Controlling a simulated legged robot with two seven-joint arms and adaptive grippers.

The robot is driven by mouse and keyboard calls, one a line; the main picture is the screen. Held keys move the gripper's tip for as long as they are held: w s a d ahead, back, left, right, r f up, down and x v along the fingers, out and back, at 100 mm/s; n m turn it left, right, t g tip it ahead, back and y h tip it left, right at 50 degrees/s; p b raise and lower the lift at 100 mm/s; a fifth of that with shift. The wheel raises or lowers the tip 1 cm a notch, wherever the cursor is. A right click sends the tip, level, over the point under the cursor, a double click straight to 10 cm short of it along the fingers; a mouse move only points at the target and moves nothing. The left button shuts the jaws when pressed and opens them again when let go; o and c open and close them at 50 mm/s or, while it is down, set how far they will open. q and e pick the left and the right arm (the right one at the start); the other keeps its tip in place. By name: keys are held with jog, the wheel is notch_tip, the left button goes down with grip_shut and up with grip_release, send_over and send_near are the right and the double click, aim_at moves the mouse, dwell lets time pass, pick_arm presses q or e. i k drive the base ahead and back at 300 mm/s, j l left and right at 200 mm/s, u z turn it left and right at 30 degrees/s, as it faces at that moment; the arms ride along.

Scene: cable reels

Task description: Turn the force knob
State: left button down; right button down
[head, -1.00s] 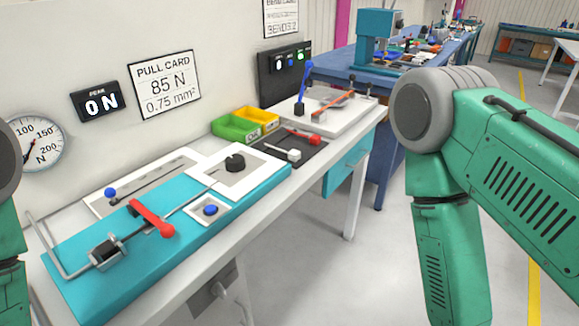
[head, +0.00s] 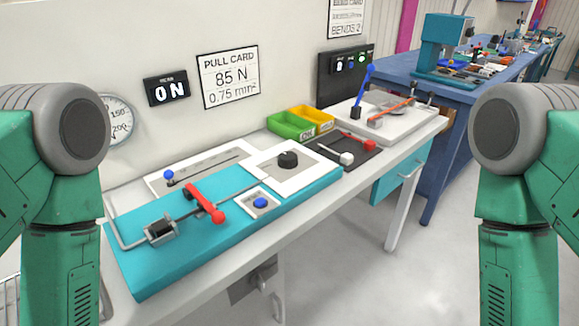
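The force knob is a round black knob (head: 288,159) on a white square plate (head: 262,165) at the back right of the teal test board (head: 150,278). A red-handled lever (head: 205,203) and a blue button (head: 260,202) are on the same board, in front and to the left of the knob. The pull card (head: 229,77) on the wall reads 85 N, 0.75 mm². The display (head: 166,89) reads 0 N. Both my arms show at the picture's sides, bent downward. Neither gripper is in view, and neither arm is over the board.
Green and yellow bins (head: 300,123) stand behind the board. A dark mat (head: 343,150) with a red-and-white tool and a white fixture with a blue lever (head: 362,92) lie to the right. Clear floor (head: 350,275) is in front of the bench.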

aim_at(287, 160)
jog(key=l, duration=0.4)
jog(key=i+l+z, duration=0.1)
jog(key=l, duration=0.25)
jog(key=i+l+z, duration=0.1)
jog(key=l, duration=0.25)
jog(key=i+l, duration=0.1)
jog(key=l, duration=0.3)
